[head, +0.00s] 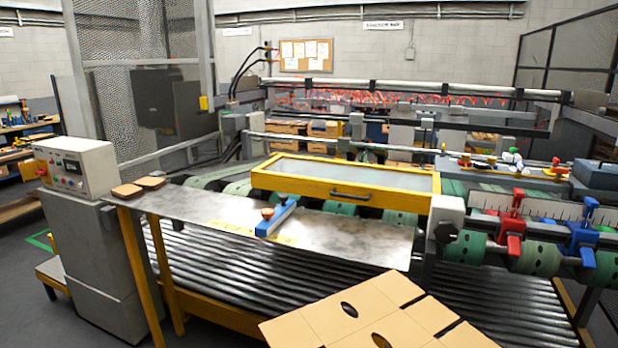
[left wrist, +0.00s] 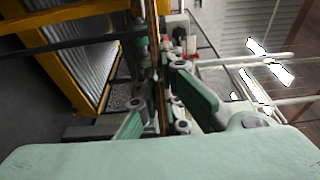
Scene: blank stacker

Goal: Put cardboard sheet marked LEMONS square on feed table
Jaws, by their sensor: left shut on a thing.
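A tan cardboard sheet (head: 385,315) with oval cut-outs and slots shows at the bottom of the head view, cut off by the frame edge. It is tilted, in front of and below the front right part of the feed table (head: 350,232), a flat grey metal plate. No LEMONS mark is readable on the sheet. In the left wrist view my left gripper (left wrist: 160,92) is shut on the sheet, seen edge-on as a thin brown strip (left wrist: 161,112) between the fingers. My left gripper is out of the head view. My right gripper is in neither view.
A blue stop bar (head: 276,217) lies on the feed table. Black rollers (head: 240,270) run below. Red (head: 513,225) and blue clamps (head: 582,238) stand at right.

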